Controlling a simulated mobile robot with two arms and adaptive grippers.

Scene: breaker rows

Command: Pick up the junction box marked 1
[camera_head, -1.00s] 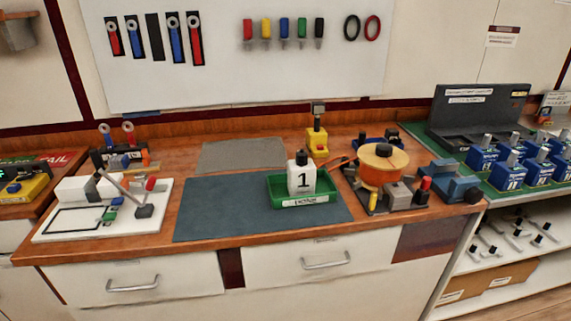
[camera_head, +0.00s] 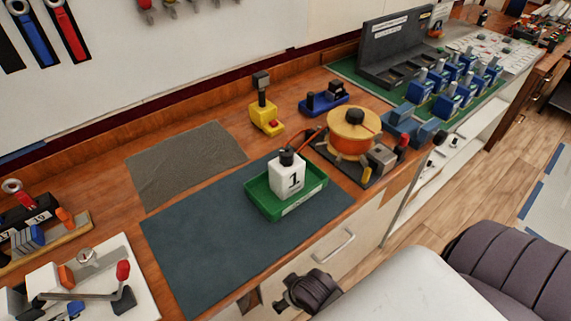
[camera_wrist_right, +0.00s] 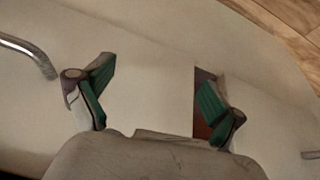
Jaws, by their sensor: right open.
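The junction box marked 1 (camera_head: 288,177) is a white block with a black cap and a black "1" on its front. It stands upright in a green tray (camera_head: 262,203) on the dark blue-grey mat (camera_head: 205,240), near the counter's front edge. My right gripper (camera_wrist_right: 157,95) is open and empty in the right wrist view, its green-padded fingers spread in front of the cabinet front. In the head view my right arm is low at the bottom right, below the counter top and apart from the box. My left gripper is not in view.
An orange-topped round device (camera_head: 352,135) stands right of the tray, with a grey block and a red-tipped lever. A yellow device (camera_head: 265,118) is behind. Drawer handles (camera_head: 335,246) stick out below the counter edge. The mat's left part is clear.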

